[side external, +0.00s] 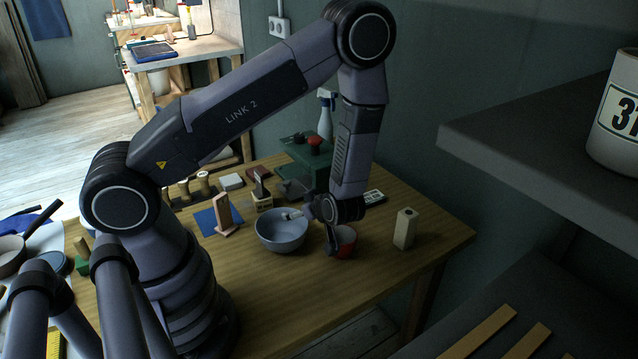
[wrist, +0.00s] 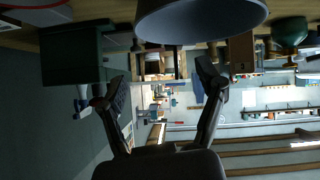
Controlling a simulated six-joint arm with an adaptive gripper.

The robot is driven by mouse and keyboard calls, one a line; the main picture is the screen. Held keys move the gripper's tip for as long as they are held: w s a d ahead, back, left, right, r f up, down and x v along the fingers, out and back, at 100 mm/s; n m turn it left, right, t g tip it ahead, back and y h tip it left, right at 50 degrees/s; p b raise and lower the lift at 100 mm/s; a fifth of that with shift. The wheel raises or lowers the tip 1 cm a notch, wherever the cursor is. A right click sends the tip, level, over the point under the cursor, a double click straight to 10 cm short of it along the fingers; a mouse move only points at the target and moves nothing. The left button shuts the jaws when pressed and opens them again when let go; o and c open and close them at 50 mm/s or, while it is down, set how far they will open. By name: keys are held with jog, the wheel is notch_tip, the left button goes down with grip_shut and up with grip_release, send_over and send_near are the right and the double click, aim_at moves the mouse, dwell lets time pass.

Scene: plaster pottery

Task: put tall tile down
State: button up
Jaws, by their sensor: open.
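The tall tile, seemingly the pinkish-brown upright slab (side external: 223,212), stands on a small base at the edge of a blue mat, left of the grey bowl. A brown block (wrist: 241,52) beside the bowl in the upside-down wrist view may be the same tile; I cannot be sure. My gripper (side external: 319,231) is low over the table, right of the grey bowl and by the red cup, apart from the slab. In the wrist view its two dark fingers (wrist: 163,78) are spread wide with nothing between them.
The grey bowl (side external: 281,236) stands between my gripper and the slab. The red cup (side external: 346,243) is close under my gripper. A cream block (side external: 403,230) stands to the right. A green box (side external: 303,160) and small stamps line the back. A grey shelf (side external: 545,130) overhangs at right.

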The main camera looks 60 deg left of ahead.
jog(key=w+d+r+m+t+h, duration=0.35)
jog(key=w+d+r+h, duration=0.2)
jog(key=w+r, duration=0.25)
jog(key=d+r+m+t+h, duration=0.2)
jog(key=d+r+m+h, duration=0.15)
jog(key=r, duration=0.35)
jog(key=d+r+m+t+h, duration=0.2)
jog(key=d+r, duration=0.2)
jog(key=r, duration=0.3)
jog(key=s+d+r+m+h, duration=0.1)
jog(key=s+r+m+h, duration=0.1)
jog(key=s+r+m, duration=0.8)
jog(key=s+a+g+y, duration=0.1)
jog(key=s+a, duration=0.1)
jog(key=s, duration=0.5)
jog(key=s+a+g+y, duration=0.1)
jog(key=s+a, duration=0.1)
jog(key=s, duration=0.5)
jog(key=shift+a+m, duration=0.3)
jog(key=shift+m, duration=0.1)
